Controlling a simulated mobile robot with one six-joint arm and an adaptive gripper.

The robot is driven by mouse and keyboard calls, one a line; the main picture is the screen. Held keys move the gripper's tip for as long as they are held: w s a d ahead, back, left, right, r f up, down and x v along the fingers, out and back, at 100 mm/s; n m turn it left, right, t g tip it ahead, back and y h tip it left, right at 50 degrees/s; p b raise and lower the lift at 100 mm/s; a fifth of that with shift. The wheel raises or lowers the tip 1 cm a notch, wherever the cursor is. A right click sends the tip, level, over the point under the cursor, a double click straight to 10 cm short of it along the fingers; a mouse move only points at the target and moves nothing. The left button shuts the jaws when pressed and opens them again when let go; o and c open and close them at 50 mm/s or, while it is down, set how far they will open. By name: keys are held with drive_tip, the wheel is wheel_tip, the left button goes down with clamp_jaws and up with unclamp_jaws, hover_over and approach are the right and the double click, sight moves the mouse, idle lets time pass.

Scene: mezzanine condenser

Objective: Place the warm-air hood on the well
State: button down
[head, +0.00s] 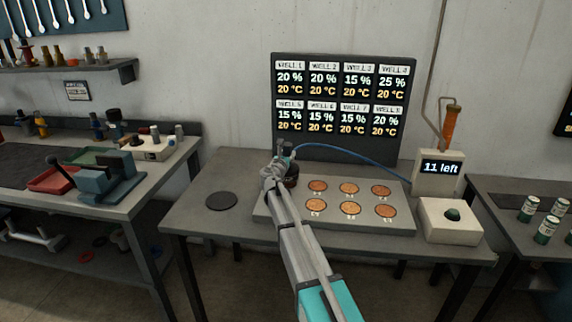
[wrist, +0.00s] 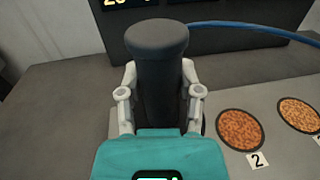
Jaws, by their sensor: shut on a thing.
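The warm-air hood (wrist: 158,70) is a dark upright cylinder with a wider round cap. My gripper (wrist: 160,95) is shut around its body, with one finger on each side. In the head view the hood (head: 291,170) is at the left end of the grey well plate (head: 408,222), left of well 2. I cannot tell whether its base touches the plate. The wells are round with orange-brown contents; well 2 (wrist: 240,130) shows just right of the hood. My gripper and arm hide the plate's left end. A blue hose (head: 340,155) runs from the hood to the right.
A black display (head: 341,142) behind lists Wells 1 to 8 with percentages, all at 20 °C. A black disc (head: 221,200) lies bare on the table's left.

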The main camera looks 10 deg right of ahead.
drive_tip(key=shift+f+b, duration=1.1)
drive_tip(key=shift+f, duration=0.25)
drive_tip(key=shift+f, duration=0.1)
drive_tip(key=shift+c, duration=1.3)
unclamp_jaws()
drive_tip(key=shift+s, duration=0.1)
drive_tip(key=shift+s+a, duration=0.1)
drive_tip(key=shift+s, duration=0.05)
drive_tip(key=v, duration=1.1)
drive_tip(key=shift+s, duration=0.3)
drive_tip(key=shift+a, duration=0.15)
